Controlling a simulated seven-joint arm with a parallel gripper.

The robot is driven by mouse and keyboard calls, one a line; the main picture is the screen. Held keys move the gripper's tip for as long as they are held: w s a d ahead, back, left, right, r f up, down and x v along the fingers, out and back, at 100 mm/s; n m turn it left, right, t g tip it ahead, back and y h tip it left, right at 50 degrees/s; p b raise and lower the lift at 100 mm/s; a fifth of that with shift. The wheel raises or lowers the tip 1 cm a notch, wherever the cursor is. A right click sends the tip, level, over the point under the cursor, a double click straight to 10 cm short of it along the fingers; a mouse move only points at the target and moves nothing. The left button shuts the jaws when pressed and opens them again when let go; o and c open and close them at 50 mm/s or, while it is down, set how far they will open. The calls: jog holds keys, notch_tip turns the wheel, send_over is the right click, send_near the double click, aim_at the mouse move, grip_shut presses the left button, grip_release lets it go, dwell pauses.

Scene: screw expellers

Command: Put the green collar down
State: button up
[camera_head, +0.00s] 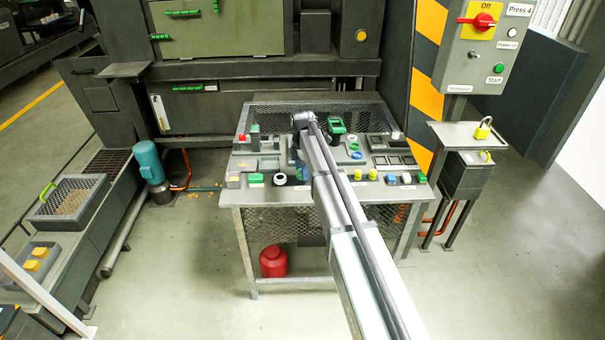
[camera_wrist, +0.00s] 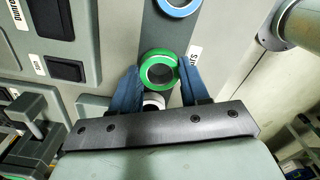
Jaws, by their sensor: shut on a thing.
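The green collar (camera_wrist: 146,82) is a bright green ring, seen in the wrist view with its open middle facing the camera. My gripper (camera_wrist: 158,76) has its two blue fingers on either side of the collar and is shut on it. The collar is over a dark grey strip of the panel; I cannot tell whether it touches it. A white ring (camera_wrist: 153,102) shows between the fingers, just below the collar and partly hidden.
A blue ring (camera_wrist: 178,5) lies on the strip beyond the collar. Dark rectangular recesses (camera_wrist: 66,69) are to its left in the wrist view. The worktable (camera_head: 238,200) carries several small parts, blocks and trays. A control box (camera_head: 480,55) stands at the right.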

jog(key=shift+f, duration=0.9)
jog(key=shift+f, duration=0.1)
jog(key=o, duration=1.2)
notch_tip(320, 180, up, 12)
